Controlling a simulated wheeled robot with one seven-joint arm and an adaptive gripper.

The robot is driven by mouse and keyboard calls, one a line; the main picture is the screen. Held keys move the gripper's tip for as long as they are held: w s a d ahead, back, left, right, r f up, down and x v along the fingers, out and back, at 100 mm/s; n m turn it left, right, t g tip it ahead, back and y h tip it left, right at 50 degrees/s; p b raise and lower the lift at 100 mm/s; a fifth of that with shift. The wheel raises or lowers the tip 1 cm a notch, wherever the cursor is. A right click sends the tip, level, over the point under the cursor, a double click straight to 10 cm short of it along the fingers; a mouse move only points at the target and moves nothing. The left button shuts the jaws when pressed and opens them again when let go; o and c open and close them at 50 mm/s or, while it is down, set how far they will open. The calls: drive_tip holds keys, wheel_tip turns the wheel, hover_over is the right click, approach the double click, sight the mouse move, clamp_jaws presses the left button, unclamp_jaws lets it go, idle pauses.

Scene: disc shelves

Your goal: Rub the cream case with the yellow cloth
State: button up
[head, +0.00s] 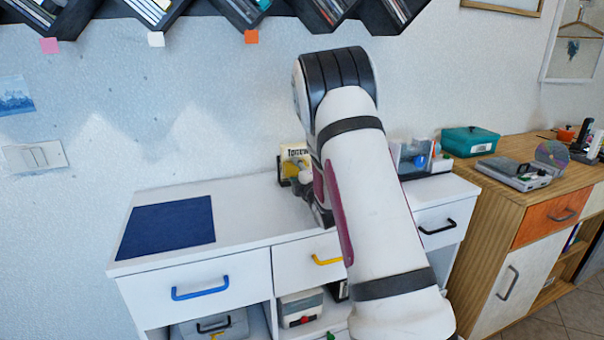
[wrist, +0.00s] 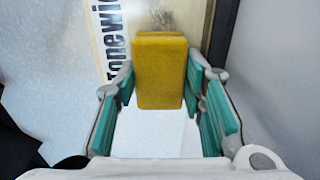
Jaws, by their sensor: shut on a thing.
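The yellow cloth (wrist: 160,75) is a folded, block-like pad between the teal-lined fingers of my gripper (wrist: 160,92), which is shut on it. Beyond it in the wrist view is the cream case (wrist: 112,38), with large black letters on a pale strip and a brownish picture. The cloth overlaps the case's face in this view; I cannot tell whether they touch. In the head view the cream case (head: 294,152) stands upright at the back of the white cabinet top, partly hidden by my arm. My gripper is mostly hidden behind the arm there.
A dark blue mat (head: 168,228) lies on the left of the white cabinet top (head: 250,215). A clear holder (head: 412,157) with small items stands right of my arm. A wooden cabinet (head: 490,205) with a teal box (head: 470,141) is farther right. Disc shelves hang above.

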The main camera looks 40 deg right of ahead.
drive_tip(key=shift+w+a, duration=0.25)
drive_tip(key=shift+a, duration=0.3)
drive_tip(key=shift+s, duration=0.1)
drive_tip(key=shift+v, duration=2.9)
drive_tip(key=shift+b+v, duration=0.4)
drive_tip(key=shift+v, duration=1.1)
drive_tip(key=shift+b+x, duration=1.55)
drive_tip(key=shift+x, duration=1.9)
